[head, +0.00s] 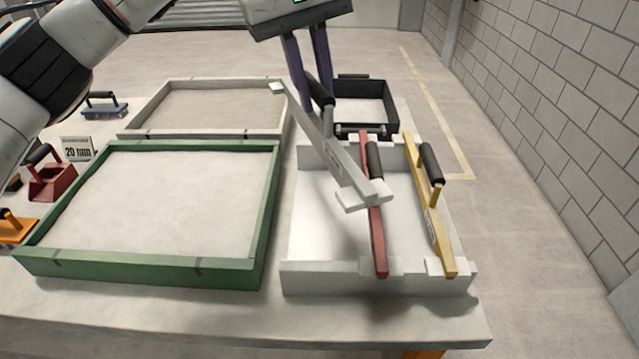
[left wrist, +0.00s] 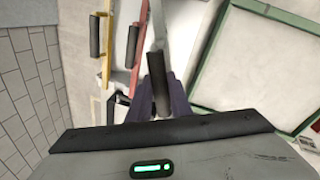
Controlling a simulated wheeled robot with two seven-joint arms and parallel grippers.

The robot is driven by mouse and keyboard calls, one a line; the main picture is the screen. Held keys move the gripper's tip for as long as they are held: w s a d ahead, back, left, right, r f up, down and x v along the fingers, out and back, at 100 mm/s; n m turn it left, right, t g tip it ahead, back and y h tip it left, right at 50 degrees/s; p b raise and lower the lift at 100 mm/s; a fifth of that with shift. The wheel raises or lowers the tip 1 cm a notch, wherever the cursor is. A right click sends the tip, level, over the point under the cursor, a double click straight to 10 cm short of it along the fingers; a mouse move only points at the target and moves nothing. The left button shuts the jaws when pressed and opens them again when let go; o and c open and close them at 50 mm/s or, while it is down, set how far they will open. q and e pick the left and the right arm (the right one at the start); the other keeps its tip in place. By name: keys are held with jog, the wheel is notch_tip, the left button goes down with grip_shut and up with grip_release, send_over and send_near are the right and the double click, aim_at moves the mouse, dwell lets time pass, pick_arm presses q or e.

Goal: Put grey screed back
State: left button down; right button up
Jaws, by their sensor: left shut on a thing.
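The grey screed (head: 338,160), a long bar with a black handle (head: 321,92) and white end pieces, hangs tilted above the left part of the white rack (head: 322,279). My left gripper (head: 316,98) is shut on its handle, also seen between the fingers in the left wrist view (left wrist: 160,88). The screed's near end overlaps the red screed (head: 376,235) in the head view; whether they touch I cannot tell. The red screed and the yellow screed (head: 431,215) lie across the rack, side by side. My right gripper is not in view.
A green-framed sandbed (head: 150,270) stands left of the rack, with a grey-framed bed (head: 205,82) behind it. A black crate (head: 378,88) stands behind the rack. A red scoop (head: 52,182) and an orange-based tool (head: 15,228) are at far left.

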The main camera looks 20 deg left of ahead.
aim_at(315, 120)
pick_arm(q)
notch_tip(315, 120, down, 4)
jog(key=shift+s+f, duration=0.15)
jog(key=shift+f, duration=2.2)
jog(key=shift+f+b, duration=0.45)
jog(key=shift+f, duration=0.2)
jog(key=c, duration=1.6)
grip_release()
jog(key=r, duration=0.4)
jog(key=s+a+r+p, duration=0.1)
jog(key=r, duration=0.3)
jog(key=a+r, duration=0.1)
jog(key=r, duration=0.4)
jog(key=shift+s, duration=0.2)
jog(key=shift+d, duration=0.15)
